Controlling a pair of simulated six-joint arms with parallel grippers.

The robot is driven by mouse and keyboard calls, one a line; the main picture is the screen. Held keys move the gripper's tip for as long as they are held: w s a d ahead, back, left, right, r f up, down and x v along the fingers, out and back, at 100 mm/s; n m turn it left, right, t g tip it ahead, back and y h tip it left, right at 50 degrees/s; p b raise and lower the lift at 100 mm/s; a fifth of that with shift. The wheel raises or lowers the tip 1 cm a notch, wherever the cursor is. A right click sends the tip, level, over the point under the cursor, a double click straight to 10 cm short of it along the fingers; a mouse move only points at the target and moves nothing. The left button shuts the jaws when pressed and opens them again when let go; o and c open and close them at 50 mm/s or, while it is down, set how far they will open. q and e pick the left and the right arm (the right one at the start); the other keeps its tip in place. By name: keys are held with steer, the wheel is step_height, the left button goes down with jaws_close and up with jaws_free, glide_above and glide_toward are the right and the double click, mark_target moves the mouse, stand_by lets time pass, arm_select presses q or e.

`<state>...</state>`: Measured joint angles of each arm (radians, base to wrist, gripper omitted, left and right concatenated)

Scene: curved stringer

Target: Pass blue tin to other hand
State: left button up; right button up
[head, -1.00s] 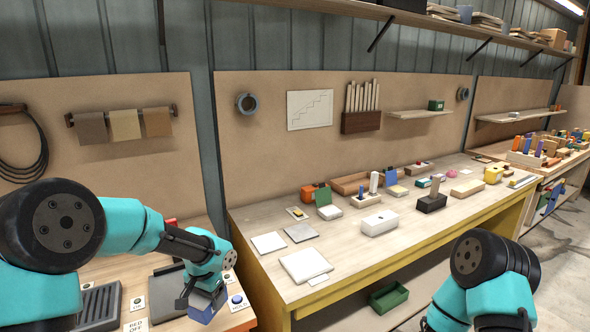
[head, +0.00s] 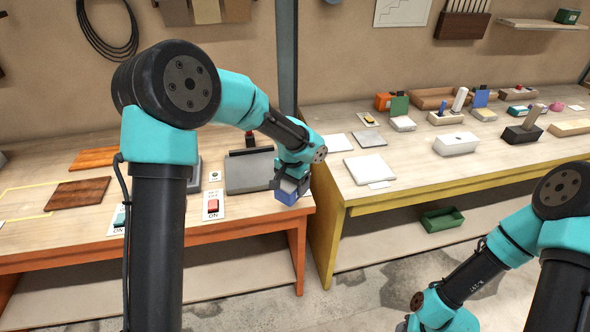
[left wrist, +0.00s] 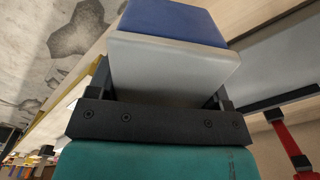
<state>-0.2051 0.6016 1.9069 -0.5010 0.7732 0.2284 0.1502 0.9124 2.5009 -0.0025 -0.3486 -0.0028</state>
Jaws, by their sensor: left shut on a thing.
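The blue tin (head: 286,197), with a pale grey end, is in my left gripper (head: 287,182), near the front right corner of the orange-edged bench. In the left wrist view the tin (left wrist: 175,20) fills the space between the jaws (left wrist: 160,100), its grey face toward the camera and its blue body beyond. The left gripper is shut on it. In the head view I cannot tell whether the tin touches the bench. My right arm reaches down to the bottom edge of the head view, and its gripper is out of frame.
The orange-edged bench (head: 60,235) holds wooden boards, a grey plate (head: 250,172) and a red switch (head: 213,206). The yellow-edged bench (head: 420,178) stands to the right, with a white box (head: 455,143) and several small items. Open floor lies in front.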

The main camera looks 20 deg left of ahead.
arm_select(q)
steer(key=w+d+f+m, duration=0.1)
steer(key=d+m, duration=0.2)
steer(key=d, duration=0.5)
steer(key=w+d+f+m, duration=0.1)
steer(key=d+m, duration=0.3)
steer(key=d, duration=0.4)
steer(key=shift+w+d+f, duration=0.25)
steer(key=shift+d+f, duration=0.05)
steer(key=shift+f, duration=0.5)
